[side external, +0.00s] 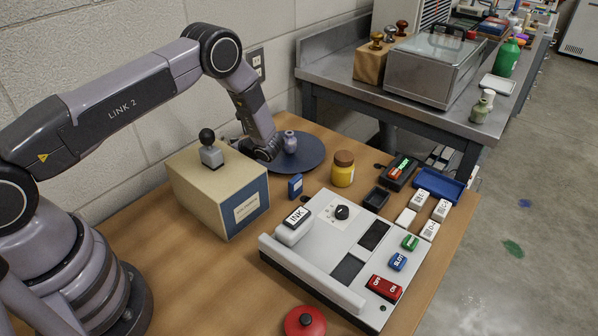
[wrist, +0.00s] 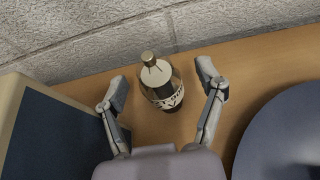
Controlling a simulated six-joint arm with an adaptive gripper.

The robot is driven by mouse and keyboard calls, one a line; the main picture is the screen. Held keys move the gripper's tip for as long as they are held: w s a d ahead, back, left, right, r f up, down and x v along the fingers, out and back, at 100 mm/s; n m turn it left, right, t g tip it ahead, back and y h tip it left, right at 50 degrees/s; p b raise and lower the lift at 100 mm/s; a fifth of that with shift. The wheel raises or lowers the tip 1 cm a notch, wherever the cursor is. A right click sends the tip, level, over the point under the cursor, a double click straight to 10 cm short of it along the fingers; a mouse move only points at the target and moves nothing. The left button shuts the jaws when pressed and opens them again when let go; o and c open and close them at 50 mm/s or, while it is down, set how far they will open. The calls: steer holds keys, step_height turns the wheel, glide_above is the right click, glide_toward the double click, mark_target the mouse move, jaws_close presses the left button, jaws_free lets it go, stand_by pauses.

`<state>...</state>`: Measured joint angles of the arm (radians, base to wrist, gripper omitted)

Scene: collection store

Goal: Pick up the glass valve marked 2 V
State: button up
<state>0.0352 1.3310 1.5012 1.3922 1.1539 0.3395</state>
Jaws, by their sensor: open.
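The glass valve (wrist: 161,84) stands on the wooden table near the wall. It has a brass-coloured top and a pale label band with dark lettering; a V is legible, the rest is too small to read surely. My gripper (wrist: 164,86) is open, with one finger on each side of the valve and a gap to both. In the side view my gripper (side external: 262,152) is low behind the beige box, and I cannot make out the valve there.
The beige box (side external: 212,190) with a blue side stands close left of my gripper in the wrist view. A dark blue round plate (side external: 310,163) with a small purple vase (side external: 290,142) lies close right. A yellow jar (side external: 343,170) and a grey console (side external: 330,250) stand farther off.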

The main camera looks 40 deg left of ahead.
steer(key=shift+a, duration=0.1)
steer(key=shift+c, duration=0.2)
steer(key=c, duration=1.1)
